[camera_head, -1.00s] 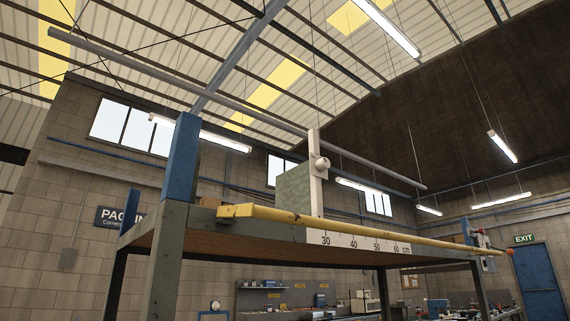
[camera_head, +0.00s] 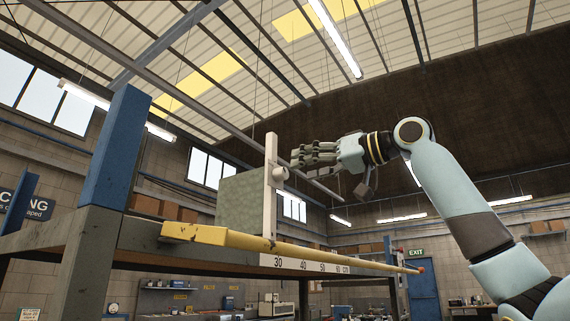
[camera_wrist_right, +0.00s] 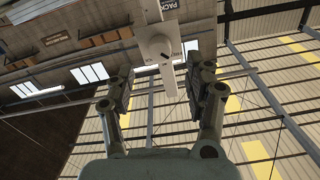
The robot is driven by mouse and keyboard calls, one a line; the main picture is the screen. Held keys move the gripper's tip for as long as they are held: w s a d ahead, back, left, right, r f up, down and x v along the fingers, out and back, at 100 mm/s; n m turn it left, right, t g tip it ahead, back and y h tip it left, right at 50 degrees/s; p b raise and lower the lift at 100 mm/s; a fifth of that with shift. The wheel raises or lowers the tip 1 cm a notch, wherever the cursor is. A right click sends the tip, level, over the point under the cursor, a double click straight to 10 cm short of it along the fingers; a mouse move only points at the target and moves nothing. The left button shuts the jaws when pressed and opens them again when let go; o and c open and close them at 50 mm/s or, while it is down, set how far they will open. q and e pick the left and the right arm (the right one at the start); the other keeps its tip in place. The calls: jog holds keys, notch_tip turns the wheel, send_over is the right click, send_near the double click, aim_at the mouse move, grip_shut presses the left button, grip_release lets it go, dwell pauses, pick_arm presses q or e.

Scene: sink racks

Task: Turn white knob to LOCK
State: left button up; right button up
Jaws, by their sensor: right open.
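The white knob (camera_head: 281,173) sits on a white upright strip (camera_head: 270,205) above the workbench edge. In the right wrist view the knob (camera_wrist_right: 158,47) is round with a small dark mark, on a pale plate; I cannot read a LOCK label. My right gripper (camera_head: 298,160) is open beside the knob, to its right in the head view, apart from it. In the right wrist view its two fingers (camera_wrist_right: 160,68) point toward the knob, with the knob beyond and between their tips. My left gripper is not in view.
The workbench has a yellow front rail (camera_head: 230,238) and a centimetre scale (camera_head: 300,264). A greenish block (camera_head: 243,201) stands behind the strip. A blue post (camera_head: 113,150) rises at the left. The air around the right gripper looks clear.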

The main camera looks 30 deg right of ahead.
aim_at(286, 172)
jog(key=p+x, duration=0.1)
jog(key=x, duration=0.3)
jog(key=shift+w+a+r, duration=0.1)
jog(key=shift+w+r, duration=0.05)
jog(key=shift+w, duration=0.1)
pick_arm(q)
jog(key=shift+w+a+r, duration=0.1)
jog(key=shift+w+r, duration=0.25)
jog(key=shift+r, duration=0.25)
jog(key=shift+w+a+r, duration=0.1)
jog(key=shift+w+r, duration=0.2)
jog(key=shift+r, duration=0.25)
pick_arm(e)
jog(key=shift+w+a, duration=0.15)
jog(key=shift+w, duration=0.25)
grip_shut()
pick_arm(q)
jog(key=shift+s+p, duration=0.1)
jog(key=shift+p, duration=0.2)
